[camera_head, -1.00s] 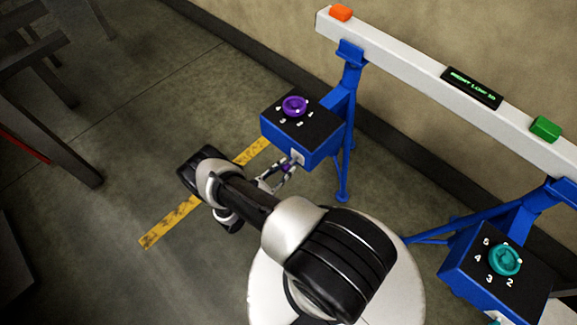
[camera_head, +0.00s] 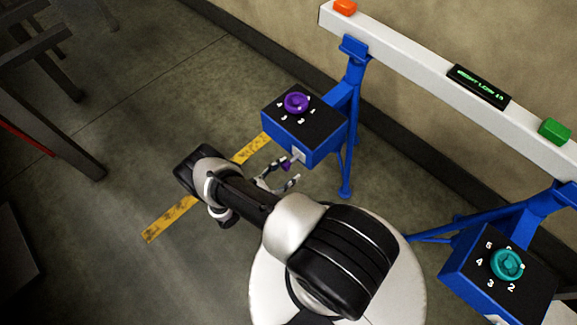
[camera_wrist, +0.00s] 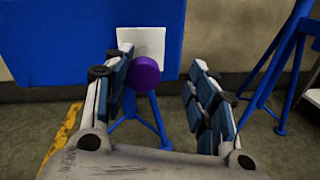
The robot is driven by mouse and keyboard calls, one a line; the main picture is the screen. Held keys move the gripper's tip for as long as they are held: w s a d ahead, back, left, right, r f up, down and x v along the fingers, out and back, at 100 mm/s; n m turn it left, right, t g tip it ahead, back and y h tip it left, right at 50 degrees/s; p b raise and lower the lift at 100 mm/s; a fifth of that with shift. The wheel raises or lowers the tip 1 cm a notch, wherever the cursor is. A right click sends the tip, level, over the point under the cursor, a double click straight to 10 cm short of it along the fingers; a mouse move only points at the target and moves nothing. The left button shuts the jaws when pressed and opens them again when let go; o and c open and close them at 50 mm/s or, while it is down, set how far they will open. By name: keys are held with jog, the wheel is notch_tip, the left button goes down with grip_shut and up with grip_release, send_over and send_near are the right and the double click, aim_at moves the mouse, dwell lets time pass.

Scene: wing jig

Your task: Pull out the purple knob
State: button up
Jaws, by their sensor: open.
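The purple knob (camera_wrist: 144,74) is a round knob on a white plate (camera_wrist: 141,43) on the blue box's front face in the wrist view. It also shows small in the head view (camera_head: 285,165). My gripper (camera_wrist: 162,70) is open, with one finger on each side of the knob's line. The left finger looks close to the knob; I cannot tell whether it touches. The right finger is clear of it. A purple dial (camera_head: 297,102) sits on top of the same blue box (camera_head: 318,150).
A second blue box (camera_head: 462,275) with a teal dial (camera_head: 508,264) stands at lower right. A white beam (camera_head: 410,55) on blue stands carries an orange block (camera_head: 345,7), a display (camera_head: 479,87) and a green block (camera_head: 554,131). Yellow floor tape (camera_head: 170,219) lies at left.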

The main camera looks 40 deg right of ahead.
jog(key=a+n+t, duration=0.1)
jog(key=a+t, duration=0.1)
jog(key=a, duration=0.8)
jog(key=shift+w, duration=0.2)
jog(key=shift+f, duration=0.15)
jog(key=d+m+g, duration=0.1)
jog(key=d+g, duration=0.1)
jog(key=d, duration=0.7)
jog(key=shift+s+d+g, duration=0.15)
jog(key=shift+s+g, duration=0.15)
jog(key=shift+s, duration=0.05)
jog(key=s+a+b, duration=0.1)
jog(key=a+b, duration=0.3)
jog(key=a, duration=1.6)
jog(key=shift+s+a+r, duration=0.2)
jog(key=shift+s+r, duration=0.1)
jog(key=shift+r, duration=0.05)
